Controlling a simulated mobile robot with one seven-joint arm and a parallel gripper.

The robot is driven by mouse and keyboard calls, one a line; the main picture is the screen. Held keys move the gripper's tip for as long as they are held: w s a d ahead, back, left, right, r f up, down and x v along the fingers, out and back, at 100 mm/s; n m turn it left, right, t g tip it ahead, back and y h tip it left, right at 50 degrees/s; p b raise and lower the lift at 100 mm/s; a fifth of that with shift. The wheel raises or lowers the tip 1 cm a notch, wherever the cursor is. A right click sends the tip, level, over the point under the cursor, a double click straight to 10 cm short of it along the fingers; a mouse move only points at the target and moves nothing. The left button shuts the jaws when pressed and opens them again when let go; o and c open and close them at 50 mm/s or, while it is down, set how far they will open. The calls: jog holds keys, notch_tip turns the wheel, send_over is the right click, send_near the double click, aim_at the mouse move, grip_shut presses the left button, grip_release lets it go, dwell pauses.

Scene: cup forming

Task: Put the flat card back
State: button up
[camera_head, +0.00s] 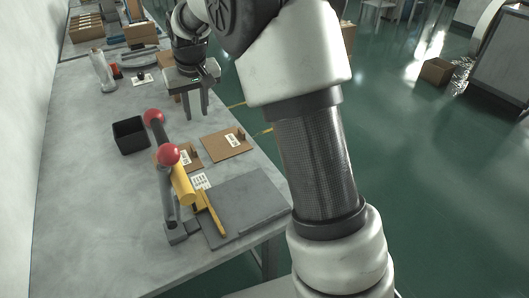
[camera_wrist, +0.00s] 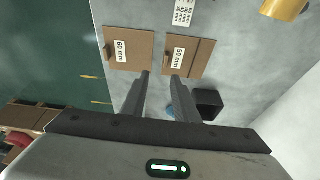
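Two flat brown cards lie on the grey table. The card marked 60 mm (camera_wrist: 128,48) and the card marked 50 mm (camera_wrist: 188,57) lie side by side in the wrist view. Each has a small raised tab. In the head view one card (camera_head: 227,143) is in full view and the other (camera_head: 193,157) is partly hidden by a red-knobbed lever. My gripper (camera_head: 196,117) is above the table beyond the cards. Its two fingers (camera_wrist: 162,77) are apart, with nothing between them.
A press-like tool with red knobs (camera_head: 168,154) and a yellow cylinder (camera_head: 183,184) stands by a dark grey plate (camera_head: 250,203). A white label (camera_head: 201,181) lies near it. An open black box (camera_head: 130,136) stands left. Tools and boxes fill the table's far end.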

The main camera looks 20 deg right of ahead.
jog(key=s+d+r+m+t, duration=0.1)
jog(key=s+d+r, duration=0.4)
jog(key=s, duration=0.5)
jog(key=s+d+r, duration=0.2)
jog(key=s+r, duration=0.5)
jog(key=s, duration=0.2)
jog(key=s+d+f, duration=0.1)
jog(key=s, duration=0.6)
jog(key=s+d+f+m+t, duration=0.1)
jog(key=s+d, duration=0.1)
jog(key=s, duration=0.6)
jog(key=shift+s+d+f+h, duration=0.25)
jog(key=shift+f+h, duration=0.05)
jog(key=shift+f, duration=0.1)
notch_tip(320, 180, up, 12)
jog(key=p, duration=1.2)
